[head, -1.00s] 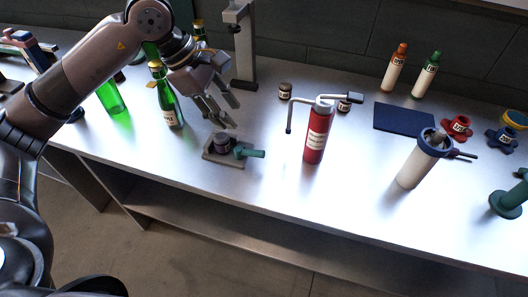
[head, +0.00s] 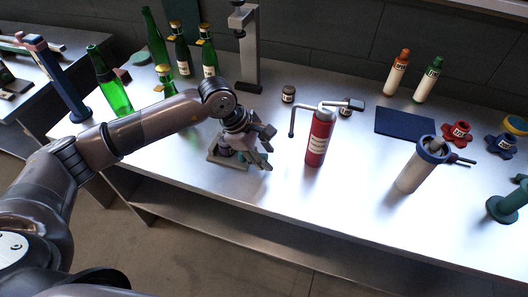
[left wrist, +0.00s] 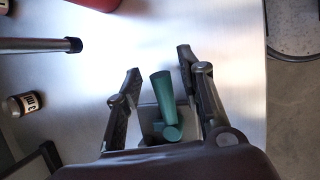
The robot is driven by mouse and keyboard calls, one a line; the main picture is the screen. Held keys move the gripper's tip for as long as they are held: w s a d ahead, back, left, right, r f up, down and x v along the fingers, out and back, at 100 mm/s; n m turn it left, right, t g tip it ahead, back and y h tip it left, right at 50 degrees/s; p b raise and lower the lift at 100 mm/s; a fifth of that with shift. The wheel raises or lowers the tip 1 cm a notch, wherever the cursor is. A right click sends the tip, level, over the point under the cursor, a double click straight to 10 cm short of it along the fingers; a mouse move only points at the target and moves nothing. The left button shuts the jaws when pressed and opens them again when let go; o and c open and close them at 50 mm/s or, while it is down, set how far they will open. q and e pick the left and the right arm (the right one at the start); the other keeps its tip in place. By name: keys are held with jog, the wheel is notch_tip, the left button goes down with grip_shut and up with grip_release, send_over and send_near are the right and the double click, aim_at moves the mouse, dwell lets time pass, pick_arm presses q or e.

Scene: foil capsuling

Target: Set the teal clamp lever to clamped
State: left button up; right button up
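The teal clamp lever (left wrist: 163,95) shows in the left wrist view, standing out from its grey clamp base (left wrist: 148,119). My left gripper (left wrist: 158,62) is open, with one finger on each side of the lever. Gaps show between the lever and both fingers, so it is not gripped. In the head view my left gripper (head: 266,149) is low over the clamp base (head: 216,159) and hides the lever there. My right gripper is in neither view.
A red gas cylinder (head: 318,140) with a side arm stands just right of my left gripper. Green bottles (head: 163,78) and a grey post stand (head: 245,50) are behind it. A small labelled jar (head: 288,94) stands behind. The bench's front edge is close.

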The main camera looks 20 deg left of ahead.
pick_arm(q)
grip_shut()
dwell(0.5)
dwell(0.4)
